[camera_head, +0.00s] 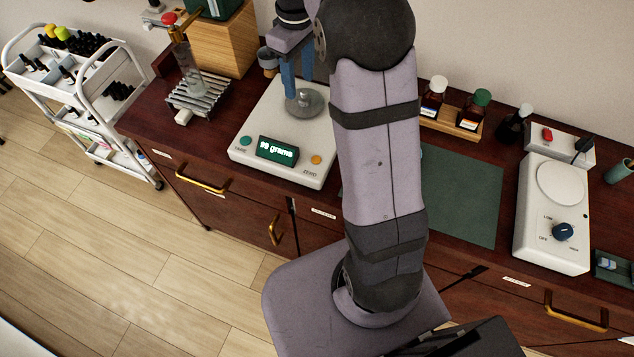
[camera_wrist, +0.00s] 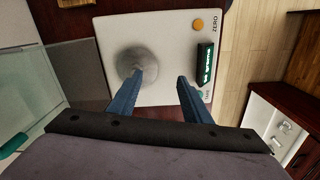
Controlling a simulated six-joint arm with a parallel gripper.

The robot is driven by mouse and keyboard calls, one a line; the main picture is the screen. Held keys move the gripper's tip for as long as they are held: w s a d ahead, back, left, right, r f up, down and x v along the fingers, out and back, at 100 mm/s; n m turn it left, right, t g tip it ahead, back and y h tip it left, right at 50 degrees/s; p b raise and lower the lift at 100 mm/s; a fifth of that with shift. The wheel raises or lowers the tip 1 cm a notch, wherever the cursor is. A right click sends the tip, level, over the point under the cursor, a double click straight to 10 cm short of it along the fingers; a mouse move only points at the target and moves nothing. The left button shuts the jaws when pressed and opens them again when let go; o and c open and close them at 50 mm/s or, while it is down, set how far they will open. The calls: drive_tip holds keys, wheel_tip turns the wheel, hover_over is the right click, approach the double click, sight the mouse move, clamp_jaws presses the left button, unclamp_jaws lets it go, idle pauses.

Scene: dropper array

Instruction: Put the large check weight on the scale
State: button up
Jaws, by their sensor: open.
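The white scale (camera_head: 282,128) stands on the dark wood counter; it also shows in the wrist view (camera_wrist: 165,92). Its green display (camera_head: 278,151) is lit and seems to read 98 grams. A round grey metal piece (camera_head: 306,104) with a small raised middle is on top of the scale. It shows blurred in the wrist view (camera_wrist: 133,60). I take it for the large check weight, but cannot tell it surely from the pan. My gripper (camera_head: 297,82) is open over the scale. In the wrist view, its left fingertip overlaps the piece's edge; nothing is between the fingers (camera_wrist: 160,76).
A slatted metal rack (camera_head: 203,97) and wooden block (camera_head: 222,45) stand left of the scale. Right of my arm are a wooden bottle holder (camera_head: 452,122), a green mat (camera_head: 462,195) and a white hotplate-like device (camera_head: 552,220). A white cart (camera_head: 75,90) stands at far left.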

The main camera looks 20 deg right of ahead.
drive_tip(key=s+a+f+m, duration=0.2)
drive_tip(key=s+f, duration=0.1)
drive_tip(key=s, duration=0.4)
drive_tip(key=s+a+f+m, duration=0.2)
drive_tip(key=s, duration=0.6)
drive_tip(key=s+a+f+m, duration=0.1)
drive_tip(key=s+f+m, duration=0.1)
drive_tip(key=s, duration=0.6)
drive_tip(key=shift+s+a+f+m, duration=0.3)
drive_tip(key=shift+a+f, duration=0.1)
drive_tip(key=shift+f, duration=0.4)
